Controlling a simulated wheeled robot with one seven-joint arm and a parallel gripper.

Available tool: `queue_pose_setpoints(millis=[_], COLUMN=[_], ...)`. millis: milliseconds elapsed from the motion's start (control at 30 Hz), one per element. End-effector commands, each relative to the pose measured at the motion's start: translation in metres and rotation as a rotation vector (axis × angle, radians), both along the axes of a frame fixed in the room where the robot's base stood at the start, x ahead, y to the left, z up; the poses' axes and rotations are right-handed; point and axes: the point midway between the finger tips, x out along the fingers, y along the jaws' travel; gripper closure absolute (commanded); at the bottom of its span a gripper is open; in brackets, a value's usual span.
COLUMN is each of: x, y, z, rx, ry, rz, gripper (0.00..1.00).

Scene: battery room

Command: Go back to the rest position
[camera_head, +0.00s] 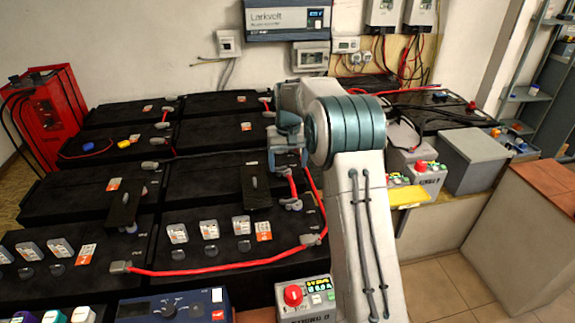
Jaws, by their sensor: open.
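My arm rises in front of the battery bank, with its white and teal links folded at a large teal joint. My gripper (287,158) is at the teal end of the arm, left of that joint. It hangs over the black batteries near the middle of the picture. Its fingers are small and partly hidden by my own arm. I see nothing held in it.
Black batteries (75,200) with red cables fill the left and middle. A blue meter (172,308) and a grey box with a red knob (306,297) stand in front. A red charger (45,112) stands left, a grey box (474,160) right. Floor shows at lower right.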

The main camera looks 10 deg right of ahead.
Motion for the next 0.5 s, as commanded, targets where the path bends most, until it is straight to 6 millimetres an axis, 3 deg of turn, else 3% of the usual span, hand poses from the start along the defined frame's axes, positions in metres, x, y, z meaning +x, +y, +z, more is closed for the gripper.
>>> queue_pose_setpoints(millis=[167, 267, 367, 500], x=[-0.001, -0.009, -0.028, -0.068], y=[0.0, 0.001, 0.001, 0.002], z=[0.002, 0.013, 0.033, 0.066], rx=[0.0, -0.003, -0.007, -0.013], ry=[-0.002, -0.01, -0.026, -0.056], rz=[0.0, 0.001, 0.002, 0.001], gripper=[0.24, 0.24, 0.24, 0.24])
